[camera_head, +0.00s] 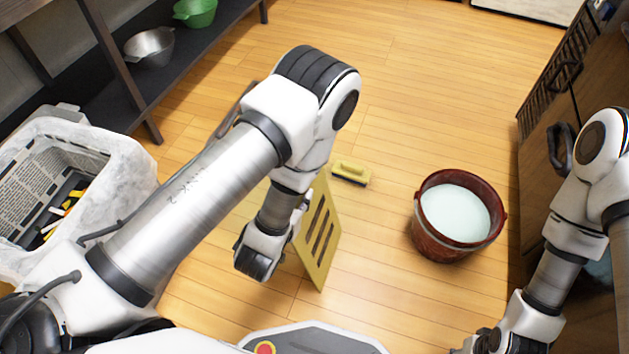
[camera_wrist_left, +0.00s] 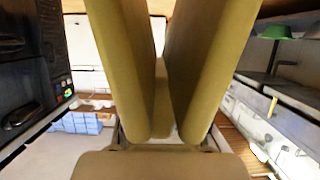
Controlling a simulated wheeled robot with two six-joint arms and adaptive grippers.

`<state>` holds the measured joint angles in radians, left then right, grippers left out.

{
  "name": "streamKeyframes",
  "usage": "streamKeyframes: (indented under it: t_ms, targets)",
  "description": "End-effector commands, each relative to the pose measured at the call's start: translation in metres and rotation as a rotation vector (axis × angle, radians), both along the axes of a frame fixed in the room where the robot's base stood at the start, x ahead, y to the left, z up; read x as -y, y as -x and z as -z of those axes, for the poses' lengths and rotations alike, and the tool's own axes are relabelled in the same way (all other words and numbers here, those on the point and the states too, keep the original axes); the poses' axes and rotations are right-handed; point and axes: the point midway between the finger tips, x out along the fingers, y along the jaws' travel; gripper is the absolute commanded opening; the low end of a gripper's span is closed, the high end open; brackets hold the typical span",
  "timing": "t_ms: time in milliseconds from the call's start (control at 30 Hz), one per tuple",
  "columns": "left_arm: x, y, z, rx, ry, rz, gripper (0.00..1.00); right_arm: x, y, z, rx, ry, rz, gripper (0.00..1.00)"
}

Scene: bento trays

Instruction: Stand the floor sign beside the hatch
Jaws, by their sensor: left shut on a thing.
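The yellow floor sign (camera_head: 318,240) stands out from my left wrist, above or on the wooden floor; its slotted panel faces the head camera. In the left wrist view two yellow sign panels (camera_wrist_left: 215,60) spread apart and fill the middle. My left gripper (camera_head: 298,212) is shut on the sign near its upper part; its fingers are mostly hidden by my arm. My right gripper (camera_head: 490,342) is at the bottom edge, partly cut off, with its fingers unclear. A pale flat panel (camera_head: 530,8) lies at the top edge; I cannot tell whether it is the hatch.
A red bucket (camera_head: 428,235) of pale liquid stands right of the sign. A yellow brush-like block (camera_head: 351,172) lies behind it. A lined grey crate (camera_head: 130,165) is at left, below a dark shelf (camera_head: 215,32) with bowls. A wooden cabinet (camera_head: 545,110) stands right. The upper middle floor is clear.

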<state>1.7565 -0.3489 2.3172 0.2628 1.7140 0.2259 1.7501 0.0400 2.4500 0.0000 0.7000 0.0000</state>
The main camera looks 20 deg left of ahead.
Motion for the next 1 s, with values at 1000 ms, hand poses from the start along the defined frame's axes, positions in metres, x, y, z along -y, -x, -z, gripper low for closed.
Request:
streamKeyframes:
  t_ms: [1000]
  targets:
    - [-0.002,-0.120,0.024,0.001,-0.001,0.001,0.00,0.000,0.000,0.052,0.000,0.000,0.000,0.40]
